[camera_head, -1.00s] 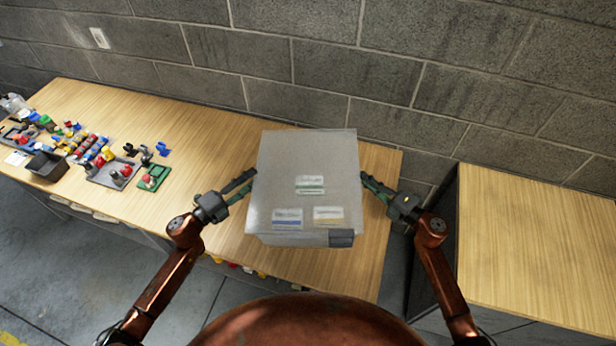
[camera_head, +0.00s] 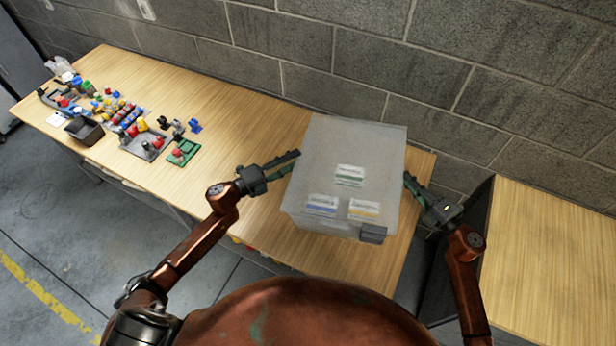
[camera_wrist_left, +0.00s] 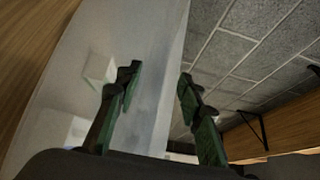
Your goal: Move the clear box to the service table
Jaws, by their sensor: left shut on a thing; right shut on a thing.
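The clear box (camera_head: 345,155) is a large translucent bin with three small labels and a dark tab at its lower front corner. It is over the right end of the long wooden table; I cannot tell whether it touches the top. My left gripper (camera_head: 296,161) is shut on its left side, and my right gripper (camera_head: 408,180) is shut on its right side, where the fingertips are partly hidden. In the left wrist view, the box wall (camera_wrist_left: 158,85) passes between the two fingers (camera_wrist_left: 158,85).
The long wooden table (camera_head: 235,120) holds several coloured parts and a black bin (camera_head: 84,130) at its left. A separate bare wooden table (camera_head: 550,245) stands at the right, across a dark gap. A grey block wall (camera_head: 330,50) runs behind both.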

